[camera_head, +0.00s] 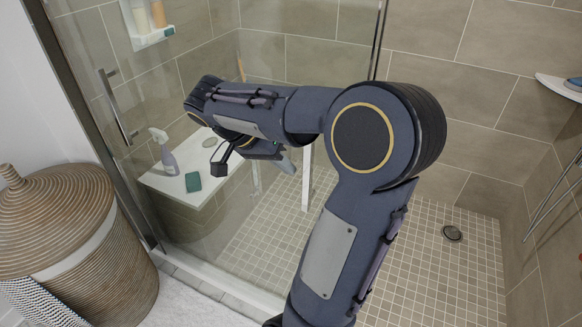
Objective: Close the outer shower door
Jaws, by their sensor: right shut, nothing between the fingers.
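The shower's clear glass (262,62) spans from the metal frame on the left to a dark upright edge (379,38) near the top middle. A vertical metal bar handle (113,106) shows on the glass at the left. I cannot tell exactly which pane is the outer door where the panes overlap. My right arm reaches in from the bottom and bends left across the shower opening. My right gripper (218,166) is shut and empty, right of the handle and apart from it in the picture. Its wrist partly hides the gripper. My left gripper is out of view.
A lidded wicker basket (62,250) stands outside at the left. A white bench (215,180) bears a spray bottle (165,152) and a green sponge (193,182). The tiled floor (400,265) is clear at right, with a drain (452,233). A low curb (235,287) crosses the front.

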